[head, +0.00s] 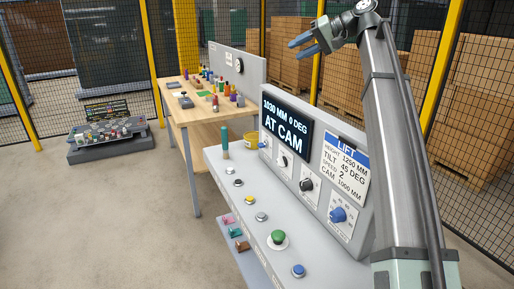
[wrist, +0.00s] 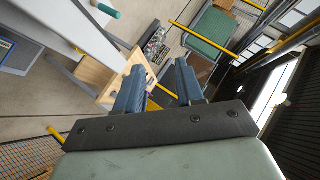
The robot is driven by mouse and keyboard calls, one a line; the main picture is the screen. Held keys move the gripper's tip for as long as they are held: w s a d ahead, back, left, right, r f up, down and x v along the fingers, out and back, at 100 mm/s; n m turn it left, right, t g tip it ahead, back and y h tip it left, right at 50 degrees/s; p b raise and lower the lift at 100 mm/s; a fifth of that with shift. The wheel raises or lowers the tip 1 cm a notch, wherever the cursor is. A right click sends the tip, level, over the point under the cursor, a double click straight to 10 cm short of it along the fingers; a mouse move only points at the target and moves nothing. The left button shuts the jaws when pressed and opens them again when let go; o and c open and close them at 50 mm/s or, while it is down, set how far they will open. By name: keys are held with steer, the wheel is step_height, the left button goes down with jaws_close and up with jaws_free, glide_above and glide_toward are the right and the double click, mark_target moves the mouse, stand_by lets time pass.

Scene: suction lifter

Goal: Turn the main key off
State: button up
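The grey control console (head: 215,160) stands in front of me, with a sloped desk and an upright panel. No part is readable as the main key; it may be one of the small knobs or switches. The panel carries a black knob (head: 307,184), a smaller black knob (head: 283,160) and a blue knob (head: 338,214). My gripper (head: 304,46) is raised high above the panel, far from the controls. In the wrist view my gripper (wrist: 160,86) has its two blue-grey fingers apart with nothing between them.
The display (head: 286,128) reads "1030 MM 0 DEG AT CAM". The desk has a teal-topped lever (head: 225,145), a green button (head: 277,239) and a blue button (head: 298,270). A wooden workbench (head: 190,115) stands behind, and a loaded lifter tray (head: 107,133) at the left. Mesh fencing surrounds the area.

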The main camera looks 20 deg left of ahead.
steer(key=s+a+f+n+g+h, duration=0.1)
steer(key=s+a+f+h, duration=0.15)
steer(key=a, duration=0.35)
steer(key=s+a+f+g+h, duration=0.1)
steer(key=s+a+f, duration=0.15)
steer(key=a, duration=0.35)
steer(key=n+t+h, duration=0.2)
steer(key=t+h, duration=1.2)
steer(key=h, duration=0.8)
glide_toward(262, 145)
steer(key=x, duration=0.8)
steer(key=shift+w+a+f, duration=0.15)
steer(key=shift+w+f, duration=0.05)
steer(key=shift+w, duration=0.1)
steer(key=shift+y, duration=0.25)
jaws_close()
